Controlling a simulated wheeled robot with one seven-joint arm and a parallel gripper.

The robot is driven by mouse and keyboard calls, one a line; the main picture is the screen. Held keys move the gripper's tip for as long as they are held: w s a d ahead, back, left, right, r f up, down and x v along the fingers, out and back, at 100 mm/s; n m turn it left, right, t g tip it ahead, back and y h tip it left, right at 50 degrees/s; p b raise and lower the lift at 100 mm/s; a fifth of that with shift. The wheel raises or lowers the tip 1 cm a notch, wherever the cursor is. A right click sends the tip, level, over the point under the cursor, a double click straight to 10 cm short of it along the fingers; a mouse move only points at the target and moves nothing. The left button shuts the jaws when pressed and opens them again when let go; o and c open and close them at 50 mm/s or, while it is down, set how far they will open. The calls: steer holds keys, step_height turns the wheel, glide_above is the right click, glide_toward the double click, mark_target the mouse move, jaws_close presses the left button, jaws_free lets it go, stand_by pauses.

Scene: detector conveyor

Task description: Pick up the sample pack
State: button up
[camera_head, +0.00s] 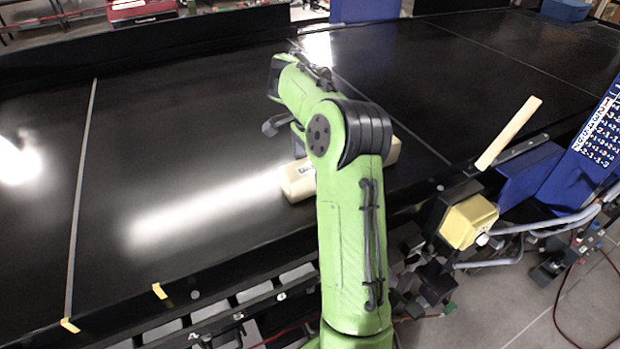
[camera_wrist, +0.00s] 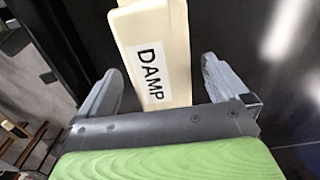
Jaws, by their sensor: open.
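The sample pack is a cream block with a white label reading "DAMP". It lies on the black conveyor belt; in the head view the pack (camera_head: 298,182) is partly hidden behind my green arm. In the wrist view the pack (camera_wrist: 178,85) extends up from between the fingers to the top edge. My gripper (camera_wrist: 160,82) is open, with one grey finger on each side of the pack. Gaps show between the pack and both fingers in this view. In the head view my gripper (camera_head: 285,125) is mostly hidden by the arm.
The black conveyor belt (camera_head: 180,130) is wide and mostly clear to the left. A dark side rail runs along its near edge. A wooden strip (camera_head: 508,133), a yellow box (camera_head: 468,222) and a blue panel (camera_head: 585,160) stand at the right edge.

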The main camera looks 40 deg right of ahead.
step_height(320, 180, down, 4)
steer(key=shift+f+b, duration=0.1)
steer(key=shift+b, duration=0.35)
steer(key=shift+r, duration=0.2)
steer(key=shift+c, duration=1)
steer(key=c, duration=1.2)
